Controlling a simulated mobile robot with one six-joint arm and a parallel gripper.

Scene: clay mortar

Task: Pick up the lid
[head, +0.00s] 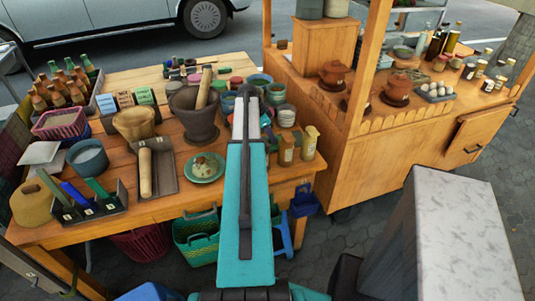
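Two small reddish-brown clay pots with knobbed tops that look like lids stand on the wooden cart at the upper right. One lid (334,67) is farther back and the other lid (399,81) is nearer, to its right. Both seem seated on their pots. I cannot tell which lid the task names. My teal arm reaches forward over the table's right part, and my gripper (244,101) is at its far end, left of both pots and apart from them. It shows edge-on, so its opening is hidden. I see nothing held in it.
A dark clay mortar (196,123) with a wooden pestle stands left of my gripper. Bowls, jars and a green plate (203,168) crowd around it. A cart post (369,60) rises between the two pots. Bottles and an egg tray (437,92) are at the right.

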